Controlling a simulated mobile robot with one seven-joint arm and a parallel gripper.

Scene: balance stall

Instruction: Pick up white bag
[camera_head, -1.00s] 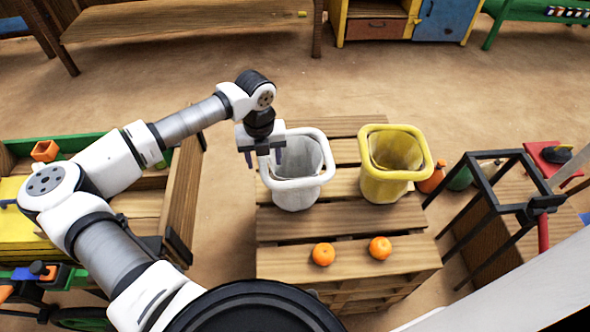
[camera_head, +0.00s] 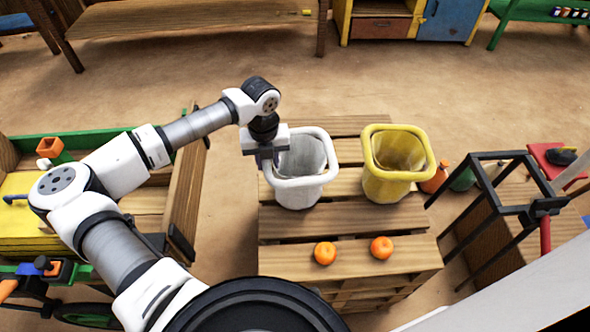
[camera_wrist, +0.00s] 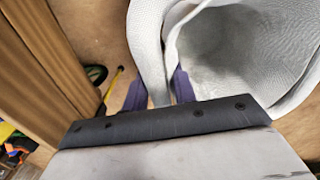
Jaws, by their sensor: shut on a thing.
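The white bag (camera_head: 300,190) stands upright and open-topped on a wooden pallet stack (camera_head: 290,262), to the left of a yellow bag. My gripper (camera_head: 268,160) is at the left side of its rim. In the wrist view my gripper (camera_wrist: 158,92) has its two purple fingers on either side of the white bag's wall (camera_wrist: 150,50), shut on it. One finger is inside the bag and one outside. The visible inside of the white bag looks empty. The fingertips are partly hidden by the bag's rim.
The yellow bag (camera_head: 388,185) stands close to the right of the white bag. Two oranges (camera_head: 325,253) (camera_head: 381,248) lie on the pallet in front. A black metal frame (camera_head: 500,205) stands to the right. A wooden cart (camera_head: 185,190) is at the left.

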